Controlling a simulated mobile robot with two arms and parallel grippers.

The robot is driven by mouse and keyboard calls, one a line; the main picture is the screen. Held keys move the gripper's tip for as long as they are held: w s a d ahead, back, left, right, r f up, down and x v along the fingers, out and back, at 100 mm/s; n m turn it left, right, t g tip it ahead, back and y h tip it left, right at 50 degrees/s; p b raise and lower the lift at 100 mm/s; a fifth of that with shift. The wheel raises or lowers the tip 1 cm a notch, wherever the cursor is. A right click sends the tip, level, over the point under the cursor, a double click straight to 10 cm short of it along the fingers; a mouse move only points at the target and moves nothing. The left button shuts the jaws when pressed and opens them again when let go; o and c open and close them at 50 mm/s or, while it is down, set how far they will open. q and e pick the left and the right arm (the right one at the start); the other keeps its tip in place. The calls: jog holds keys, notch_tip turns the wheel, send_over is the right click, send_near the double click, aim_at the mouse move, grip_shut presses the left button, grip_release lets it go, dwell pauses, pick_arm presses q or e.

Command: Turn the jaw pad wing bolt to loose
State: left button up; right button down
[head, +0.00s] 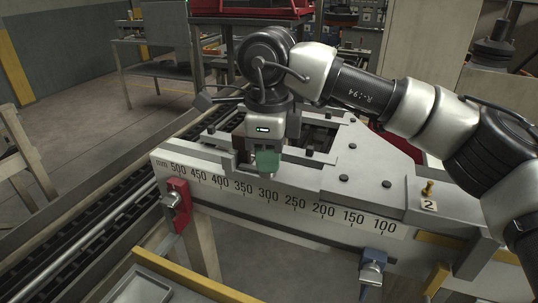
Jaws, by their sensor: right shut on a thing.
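My right arm comes in from the right and bends down over the long grey machine bed (330,185). My right gripper (263,149) points down at the sliding jaw behind the millimetre scale and is shut. My left gripper is not in view.
A red bracket (181,213) with a metal knob sits at the left end of the scale (285,199). A blue clamp (373,268) hangs at the lower front. A brass peg (428,188) stands by a "2" label at right. Open floor (80,110) lies at left.

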jog(key=n, duration=0.3)
jog(key=shift+n, duration=0.3)
jog(key=n, duration=0.3)
jog(key=shift+w+n, duration=0.1)
jog(key=shift+n, duration=0.3)
jog(key=n+p, duration=0.1)
jog(key=n, duration=1.1)
jog(key=shift+a+n+p, duration=0.1)
jog(key=shift+n+p, duration=0.2)
jog(key=n, duration=0.3)
jog(key=shift+n, duration=0.4)
jog(key=n, duration=0.4)
jog(key=shift+a+p, duration=0.1)
jog(key=shift+p, duration=0.2)
jog(key=shift+n, duration=1.7)
